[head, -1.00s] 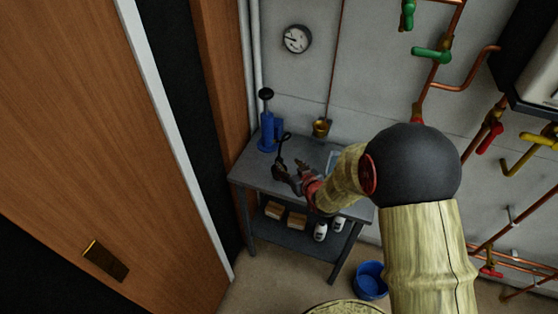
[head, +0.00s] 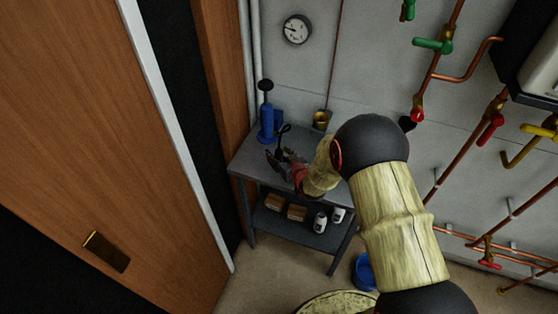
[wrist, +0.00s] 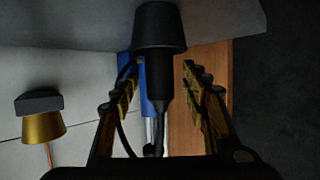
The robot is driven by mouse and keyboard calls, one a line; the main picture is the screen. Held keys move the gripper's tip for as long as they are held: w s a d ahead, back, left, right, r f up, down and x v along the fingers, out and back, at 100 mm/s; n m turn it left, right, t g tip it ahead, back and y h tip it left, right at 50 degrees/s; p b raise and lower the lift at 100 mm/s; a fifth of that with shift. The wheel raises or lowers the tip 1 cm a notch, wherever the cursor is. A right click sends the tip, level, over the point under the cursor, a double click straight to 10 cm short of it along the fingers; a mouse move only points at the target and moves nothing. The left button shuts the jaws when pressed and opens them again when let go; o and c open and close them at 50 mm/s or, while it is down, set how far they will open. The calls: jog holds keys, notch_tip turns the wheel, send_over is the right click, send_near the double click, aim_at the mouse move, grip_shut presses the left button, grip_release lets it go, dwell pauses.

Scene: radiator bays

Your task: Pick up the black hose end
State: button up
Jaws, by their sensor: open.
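The black hose end (wrist: 159,27) shows in the wrist view as a wide black cylinder with a thin stem and a thin hose. It lies between the two fingers of my gripper (wrist: 160,68), with the wide part at or just beyond the fingertips. Gaps show on both sides of the stem, so the fingers are open and do not grip it. In the head view the hose end (head: 283,134) stands over the grey bench, with my gripper (head: 284,163) right at it. Its lower part is hidden there by my gripper.
A blue hand pump (head: 267,122) stands close behind on the grey bench (head: 245,165). A brass cup (head: 320,120) is at the bench's back. Boxes (head: 297,211) and white bottles (head: 320,222) sit on the lower shelf. A wooden door is left; copper pipes run right.

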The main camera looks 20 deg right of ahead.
jog(key=shift+c, duration=0.2)
jog(key=c, duration=1.1)
grip_shut()
